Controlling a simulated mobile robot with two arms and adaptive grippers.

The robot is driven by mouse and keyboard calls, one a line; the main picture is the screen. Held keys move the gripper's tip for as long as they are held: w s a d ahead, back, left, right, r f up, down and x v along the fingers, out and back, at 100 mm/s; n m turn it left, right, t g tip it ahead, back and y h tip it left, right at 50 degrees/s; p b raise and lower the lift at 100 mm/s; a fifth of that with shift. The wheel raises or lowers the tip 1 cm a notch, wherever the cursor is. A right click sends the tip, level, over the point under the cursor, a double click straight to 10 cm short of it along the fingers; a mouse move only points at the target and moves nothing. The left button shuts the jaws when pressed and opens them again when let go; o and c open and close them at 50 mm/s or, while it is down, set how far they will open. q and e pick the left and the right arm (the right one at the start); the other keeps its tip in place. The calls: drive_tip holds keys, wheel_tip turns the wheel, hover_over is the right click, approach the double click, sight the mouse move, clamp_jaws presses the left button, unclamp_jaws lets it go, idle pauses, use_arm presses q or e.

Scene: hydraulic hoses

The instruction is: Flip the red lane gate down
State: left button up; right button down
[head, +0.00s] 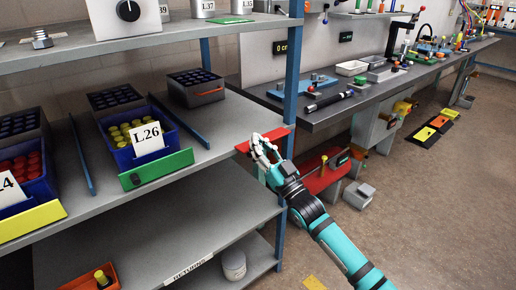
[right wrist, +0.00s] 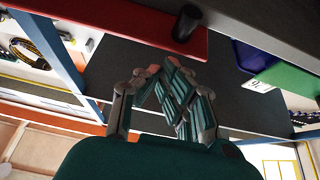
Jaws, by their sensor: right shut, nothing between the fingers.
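The red lane gate (head: 243,147) is at the right end of the middle shelf's front edge, by the blue post, partly hidden behind my right gripper (head: 262,150). In the right wrist view the gate (right wrist: 120,14) is a long red bar across the top, with a black knob (right wrist: 187,22) near its end. My right gripper (right wrist: 163,78) is shut and empty, its fingers pointing toward the gate. In the wrist view the fingertips show below the bar with a gap in the picture; I cannot tell whether they touch it in depth. My left gripper is out of view.
A green gate (head: 172,166) fronts the blue bin (head: 168,142) labelled L26; a yellow gate (head: 32,222) is further left. The blue shelf post (head: 292,75) stands close to my right gripper. A dark workbench (head: 345,105) with tools is behind it. Floor at right is open.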

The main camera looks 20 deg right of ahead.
drive_tip(key=shift+s+f, duration=0.2)
drive_tip(key=shift+f, duration=0.4)
drive_tip(key=shift+f, duration=0.1)
drive_tip(key=shift+s+d+f, duration=0.1)
drive_tip(key=v, duration=1.1)
drive_tip(key=shift+s+d, duration=0.15)
drive_tip(key=shift+s, duration=0.25)
drive_tip(key=shift+f, duration=0.1)
